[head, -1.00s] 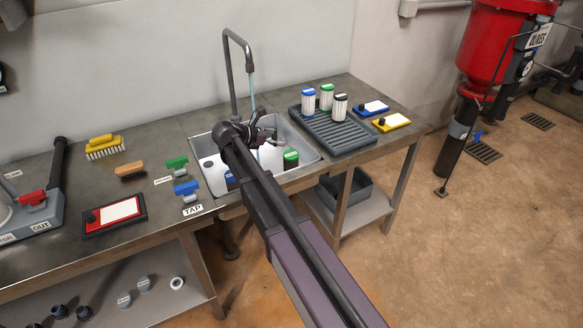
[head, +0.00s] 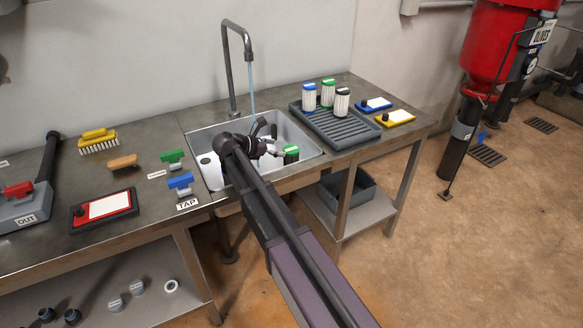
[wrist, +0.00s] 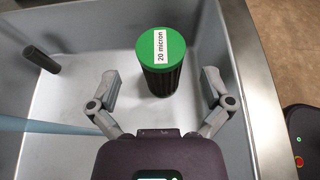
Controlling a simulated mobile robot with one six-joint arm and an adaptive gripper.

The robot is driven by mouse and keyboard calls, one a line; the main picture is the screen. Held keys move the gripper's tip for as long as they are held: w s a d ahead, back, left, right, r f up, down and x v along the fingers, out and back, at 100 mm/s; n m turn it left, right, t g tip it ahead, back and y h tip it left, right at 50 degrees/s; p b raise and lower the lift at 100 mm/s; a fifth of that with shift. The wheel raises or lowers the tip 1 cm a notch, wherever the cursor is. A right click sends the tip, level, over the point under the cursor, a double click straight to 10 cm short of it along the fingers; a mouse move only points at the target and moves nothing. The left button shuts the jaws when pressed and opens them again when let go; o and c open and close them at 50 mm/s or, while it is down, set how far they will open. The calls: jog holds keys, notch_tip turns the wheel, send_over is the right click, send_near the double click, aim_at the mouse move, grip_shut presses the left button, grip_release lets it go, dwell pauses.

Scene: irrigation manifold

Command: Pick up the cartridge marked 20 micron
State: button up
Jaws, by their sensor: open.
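The cartridge marked 20 micron (wrist: 163,68) stands in the sink, with a green cap, a white label and a dark pleated body. Its green top also shows in the head view (head: 291,152), just right of my gripper. My gripper (wrist: 161,78) is open, with one finger on each side of the cartridge and visible gaps between. In the head view my gripper (head: 272,143) is low in the sink, and my arm hides part of the basin.
Sink walls (wrist: 255,100) stand close on the right. Water falls from the tap (head: 230,60). Several capped cartridges stand on the ribbed rack (head: 345,130) to the right.

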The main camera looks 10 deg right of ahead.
aim_at(295, 151)
jog(key=shift+f+b+x, duration=0.15)
jog(key=shift+b+x, duration=0.15)
jog(key=shift+x, duration=0.45)
jog(key=shift+f+b+x, duration=0.2)
jog(key=shift+b+x, duration=0.1)
jog(key=shift+x, duration=0.4)
jog(key=shift+a, duration=0.1)
jog(key=shift+b+x, duration=0.95)
jog(key=shift+x, duration=1.5)
jog(key=c, duration=1)
